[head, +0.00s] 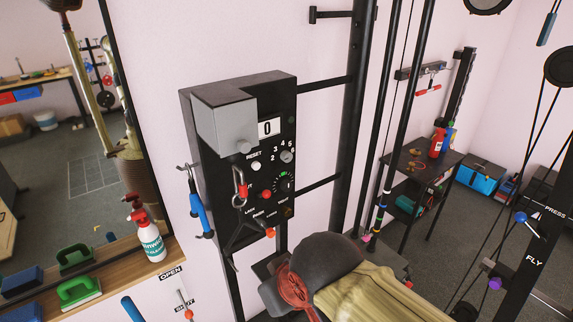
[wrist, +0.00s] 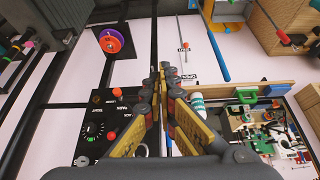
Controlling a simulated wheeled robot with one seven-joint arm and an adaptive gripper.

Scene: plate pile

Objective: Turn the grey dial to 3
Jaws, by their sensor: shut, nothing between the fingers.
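The grey dial (head: 287,156) is a small round knob on the front of a black wall-mounted box (head: 222,205). The black box's face (wrist: 125,98) shows to the left of the fingers there. In the head view my wrist is in front of and below the box's lower right, apart from the grey dial.
The box also carries a display (head: 268,128) reading 0, a white RESET button (head: 256,167), a black dial with green marks (head: 284,185) and a red knob (head: 266,194). A spray bottle (head: 147,230) stands on a wooden shelf at left.

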